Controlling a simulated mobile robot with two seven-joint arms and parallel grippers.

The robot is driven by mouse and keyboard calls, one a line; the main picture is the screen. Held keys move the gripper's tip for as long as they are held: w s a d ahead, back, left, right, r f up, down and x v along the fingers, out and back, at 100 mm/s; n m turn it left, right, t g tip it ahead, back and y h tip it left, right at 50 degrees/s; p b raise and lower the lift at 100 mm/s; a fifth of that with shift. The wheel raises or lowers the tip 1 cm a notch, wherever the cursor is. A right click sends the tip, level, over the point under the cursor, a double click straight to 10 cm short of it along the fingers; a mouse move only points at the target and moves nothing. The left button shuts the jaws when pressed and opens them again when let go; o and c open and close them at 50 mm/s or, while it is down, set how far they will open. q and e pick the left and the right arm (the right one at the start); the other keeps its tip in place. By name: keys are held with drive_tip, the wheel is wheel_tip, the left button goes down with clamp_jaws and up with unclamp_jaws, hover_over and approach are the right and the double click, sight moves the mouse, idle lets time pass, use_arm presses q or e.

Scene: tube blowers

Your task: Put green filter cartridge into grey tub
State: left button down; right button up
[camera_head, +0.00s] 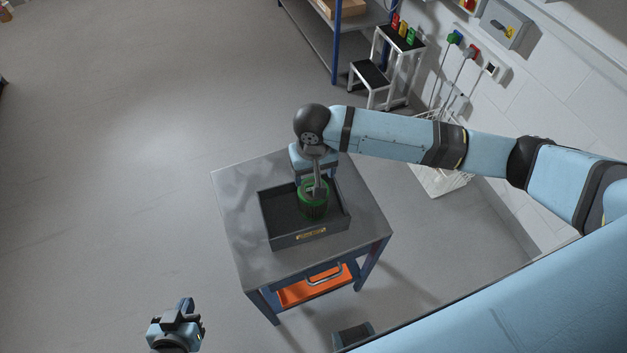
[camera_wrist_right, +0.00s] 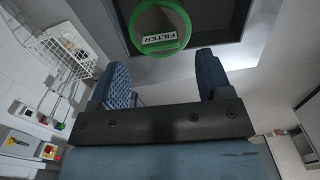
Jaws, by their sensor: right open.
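The green filter cartridge (camera_head: 313,209) is inside the grey tub (camera_head: 285,240), near its back right part. In the right wrist view, the cartridge (camera_wrist_right: 160,43) shows a green ring and a white label reading FILTER. My right gripper (camera_head: 315,188) points down above the cartridge and covers part of it in the head view. Its two fingers (camera_wrist_right: 164,75) are spread apart with nothing between them, and the cartridge shows past their tips. My left gripper (camera_head: 183,305) is low in the head view, left of the table and away from the tub. Its jaw opening is unclear.
The tub stands on a grey worktable (camera_head: 236,215) with an orange drawer (camera_head: 317,287) below. A step stool (camera_head: 385,65), shelving (camera_head: 335,40) and a white wire rack (camera_head: 440,180) stand behind. Bare table surface lies around the tub. The floor on the left is clear.

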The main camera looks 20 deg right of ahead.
wheel_tip(320, 180, up, 7)
drive_tip(key=s+a+f+n+t+y, duration=0.2)
drive_tip(key=s+a+f+t+y, duration=0.35)
drive_tip(key=a+f, duration=0.3)
drive_tip(key=s+d+f+n+t+h, duration=0.1)
drive_tip(key=s+d+f+t, duration=0.4)
drive_tip(key=s+d, duration=0.6)
wheel_tip(320, 180, down, 3)
drive_tip(key=shift+s+d+r+n+h, duration=0.15)
drive_tip(key=shift+s+d+n+h, duration=0.25)
drive_tip(key=shift+h, duration=0.15)
drive_tip(key=shift+t, duration=0.25)
